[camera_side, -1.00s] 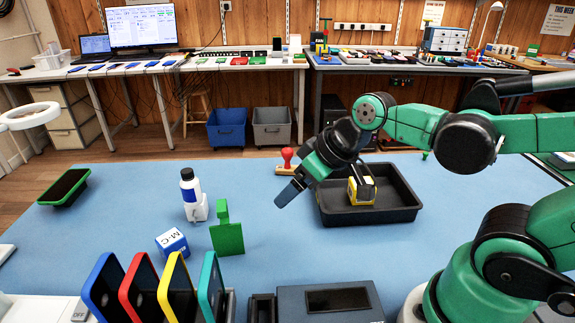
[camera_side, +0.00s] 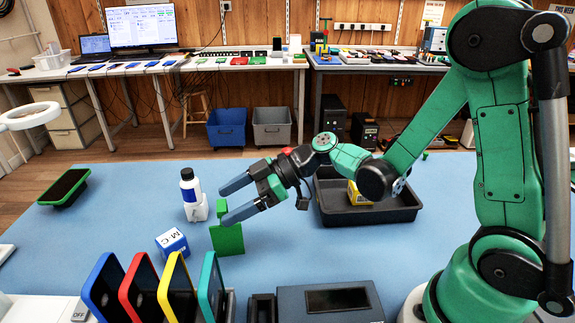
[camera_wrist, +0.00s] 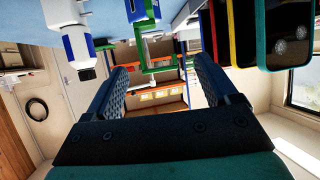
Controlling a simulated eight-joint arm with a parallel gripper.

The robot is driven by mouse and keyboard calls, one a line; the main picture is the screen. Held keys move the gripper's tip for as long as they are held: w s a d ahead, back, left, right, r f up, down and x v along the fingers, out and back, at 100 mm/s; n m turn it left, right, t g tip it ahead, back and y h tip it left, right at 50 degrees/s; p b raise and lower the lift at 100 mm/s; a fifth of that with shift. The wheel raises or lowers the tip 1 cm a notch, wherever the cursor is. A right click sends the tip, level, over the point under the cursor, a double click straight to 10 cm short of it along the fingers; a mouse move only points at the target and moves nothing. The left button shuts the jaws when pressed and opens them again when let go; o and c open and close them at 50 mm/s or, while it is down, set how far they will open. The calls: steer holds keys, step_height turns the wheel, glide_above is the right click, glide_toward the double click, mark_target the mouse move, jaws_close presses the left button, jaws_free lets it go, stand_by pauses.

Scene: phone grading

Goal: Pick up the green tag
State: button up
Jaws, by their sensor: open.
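The green tag (camera_side: 228,239) stands upright on the blue mat, left of centre in the side view, with a narrow stem on top of a square plate. In the wrist view a green shape that looks like the tag (camera_wrist: 158,66) shows at the top, ahead of and between the fingers. My gripper (camera_side: 228,203) is open, its two fingers pointing left, level with the tag's upper part. The near finger covers some of the tag's top. No contact is clear, and nothing is between the fingers that I can make out.
A white and blue bottle (camera_side: 193,195) stands just left of the tag. A white and blue cube (camera_side: 172,243) sits nearer. Coloured phones (camera_side: 176,290) stand in a rack in front. A black tray (camera_side: 390,213) holds a yellow object (camera_side: 357,194) at right.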

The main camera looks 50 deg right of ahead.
steer(key=shift+x, duration=1.25)
steer(key=shift+c, duration=0.2)
jaws_close()
steer(key=shift+r, duration=0.15)
